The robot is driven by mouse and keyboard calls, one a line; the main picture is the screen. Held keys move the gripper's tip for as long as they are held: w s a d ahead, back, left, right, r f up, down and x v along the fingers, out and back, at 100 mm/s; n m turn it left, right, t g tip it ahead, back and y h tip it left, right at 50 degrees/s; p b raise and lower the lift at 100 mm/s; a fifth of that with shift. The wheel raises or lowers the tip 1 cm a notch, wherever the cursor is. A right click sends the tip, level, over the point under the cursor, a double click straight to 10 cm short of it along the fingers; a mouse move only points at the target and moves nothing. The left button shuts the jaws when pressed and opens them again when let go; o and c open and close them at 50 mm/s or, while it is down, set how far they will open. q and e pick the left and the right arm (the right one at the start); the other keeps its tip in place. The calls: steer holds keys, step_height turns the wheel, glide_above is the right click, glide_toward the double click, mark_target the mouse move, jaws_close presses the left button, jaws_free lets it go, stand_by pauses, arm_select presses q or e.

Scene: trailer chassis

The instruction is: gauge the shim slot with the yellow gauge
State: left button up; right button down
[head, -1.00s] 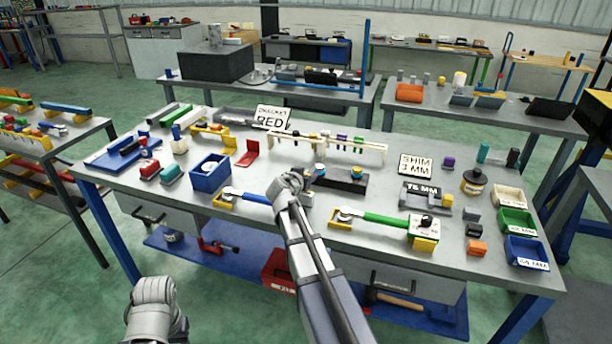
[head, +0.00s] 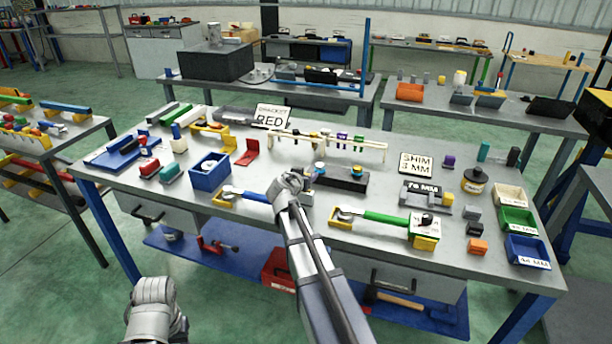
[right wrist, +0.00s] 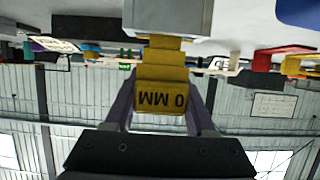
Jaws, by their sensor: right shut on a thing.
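The yellow gauge (right wrist: 160,92) is between the fingers of my right gripper (right wrist: 162,105) in the right wrist view. It is stepped and carries a black label, upside down, that reads partly as "0 MM". Its far end meets or passes behind a grey block (right wrist: 168,16); I cannot tell whether it is in a slot. In the head view my right wrist (head: 290,184) is above the table beside a dark block (head: 345,179) with blue and yellow knobs, and hides the gauge. The shim slot cannot be made out. A "SHIM 3 MM" sign (head: 416,164) stands to the right.
A blue-handled tool (head: 250,196) and a green-handled dial tool (head: 385,218) lie on either side of my right arm. A blue box (head: 209,178) stands to the left. A white rack (head: 325,146) stands behind. Small labelled bins (head: 518,221) line the right edge.

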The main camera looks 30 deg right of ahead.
steer(key=shift+f+b, duration=1.1)
steer(key=shift+f, duration=0.1)
stand_by(1.1)
step_height(320, 180, up, 8)
steer(key=p, duration=0.8)
stand_by(0.4)
